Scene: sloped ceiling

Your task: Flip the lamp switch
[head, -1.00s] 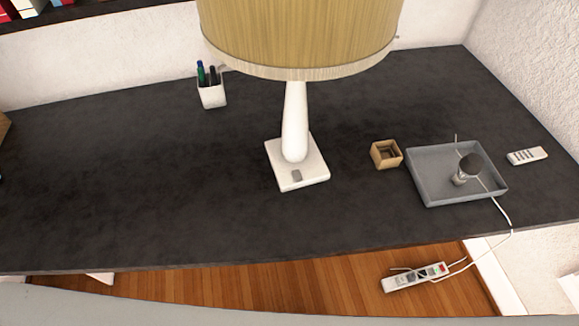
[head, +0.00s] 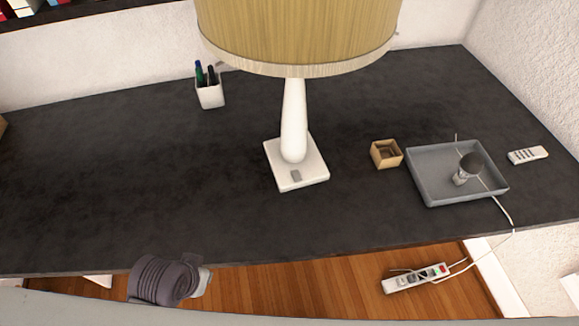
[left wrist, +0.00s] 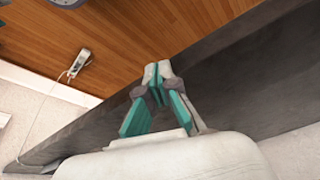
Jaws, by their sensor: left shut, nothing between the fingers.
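The lamp (head: 294,120) stands upright on the dark desk, with a yellow-tan shade (head: 298,35) and a square white base. A small grey switch (head: 295,176) sits on the front part of the base. In the head view, a dark grey and white part of my left arm shows at the desk's front edge, left of and well short of the lamp. In the left wrist view my left gripper (left wrist: 157,80) has its fingertips together, with nothing between them, beside the desk edge. The lamp is outside the left wrist view. My right gripper is in neither view.
A pen cup (head: 209,93) stands behind the lamp to the left. A power strip (head: 415,278) is on the floor. The desk (head: 120,180) is clear left of the lamp.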

